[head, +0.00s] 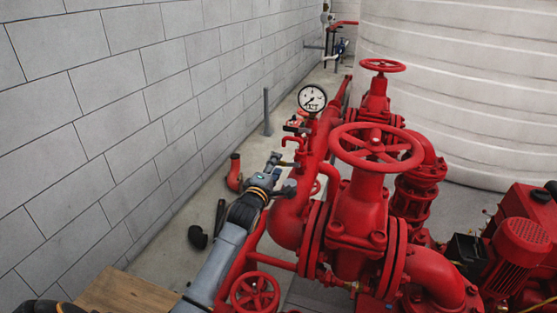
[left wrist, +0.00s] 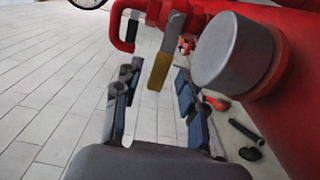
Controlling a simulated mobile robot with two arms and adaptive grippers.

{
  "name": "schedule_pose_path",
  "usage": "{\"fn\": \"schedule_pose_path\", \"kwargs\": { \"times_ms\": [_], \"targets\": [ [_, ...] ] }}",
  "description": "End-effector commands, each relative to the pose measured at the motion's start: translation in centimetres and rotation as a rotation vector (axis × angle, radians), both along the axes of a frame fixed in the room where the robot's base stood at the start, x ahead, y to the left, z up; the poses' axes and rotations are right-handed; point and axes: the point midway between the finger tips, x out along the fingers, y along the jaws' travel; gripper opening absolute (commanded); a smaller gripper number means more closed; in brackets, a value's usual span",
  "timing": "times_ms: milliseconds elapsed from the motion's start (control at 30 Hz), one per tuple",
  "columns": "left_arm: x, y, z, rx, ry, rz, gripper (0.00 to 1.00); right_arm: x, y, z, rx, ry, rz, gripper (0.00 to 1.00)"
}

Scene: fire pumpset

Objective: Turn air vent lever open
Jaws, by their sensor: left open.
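The air vent lever (left wrist: 159,70) shows in the left wrist view as a short yellow-brown handle. It hangs from a small valve with a grey end (left wrist: 175,22) on the red pipework. A thin red hooked pipe (left wrist: 123,35) is beside it; the hooked pipe also shows in the head view (head: 291,142). My left gripper (head: 281,174) is open beside the red manifold. In the left wrist view its fingers (left wrist: 152,98) stand on either side of the lever's lower end, with gaps visible. Contact cannot be told. In the head view the lever is not clear. My right gripper is not in view.
A grey round cap (left wrist: 232,52) on the red pipe is close to the right finger. A pressure gauge (head: 312,99) stands beyond the gripper. A large red handwheel (head: 376,143) and pump pipework fill the right. A block wall (head: 130,120) runs along the left, with a floor strip between.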

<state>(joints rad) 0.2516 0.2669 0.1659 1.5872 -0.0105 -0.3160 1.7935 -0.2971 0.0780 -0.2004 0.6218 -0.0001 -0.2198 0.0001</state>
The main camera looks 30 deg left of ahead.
Motion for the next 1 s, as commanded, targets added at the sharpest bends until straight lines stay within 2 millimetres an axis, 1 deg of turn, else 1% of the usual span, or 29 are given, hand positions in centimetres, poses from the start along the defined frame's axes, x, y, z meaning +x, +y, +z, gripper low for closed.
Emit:
{"fn": "schedule_pose_path", "kwargs": {
  "times_ms": [33, 133, 300, 567, 600, 667, 700, 800, 1000],
  "targets": [
    [0.7, 0.2, 0.2, -0.001, 0.000, 0.001, 0.41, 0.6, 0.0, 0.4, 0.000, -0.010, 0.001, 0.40],
    [1.6, 0.4, 0.1, 0.001, 0.000, 0.001, 0.41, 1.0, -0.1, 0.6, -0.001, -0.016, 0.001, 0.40],
    [2.3, 0.6, 0.0, 0.000, -0.001, 0.000, 0.41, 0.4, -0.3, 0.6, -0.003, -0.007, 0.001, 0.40],
    [2.4, 0.6, 0.0, 0.000, -0.001, 0.000, 0.41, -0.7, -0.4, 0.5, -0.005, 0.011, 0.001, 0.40],
    [2.4, 0.6, 0.0, 0.000, -0.001, 0.000, 0.39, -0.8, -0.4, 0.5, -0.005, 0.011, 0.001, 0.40],
    [2.4, 0.6, 0.0, 0.000, 0.000, 0.000, 0.26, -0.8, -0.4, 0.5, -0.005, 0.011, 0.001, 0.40],
    [2.4, 0.6, 0.0, 0.000, 0.000, 0.000, 0.18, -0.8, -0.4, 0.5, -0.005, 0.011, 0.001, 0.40],
    [2.4, 0.6, 0.0, 0.000, 0.000, 0.000, 0.00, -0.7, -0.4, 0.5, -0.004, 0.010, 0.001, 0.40],
    [2.4, 0.6, 0.0, 0.000, 0.000, 0.000, 0.00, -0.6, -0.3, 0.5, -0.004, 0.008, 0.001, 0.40]
  ]
}}
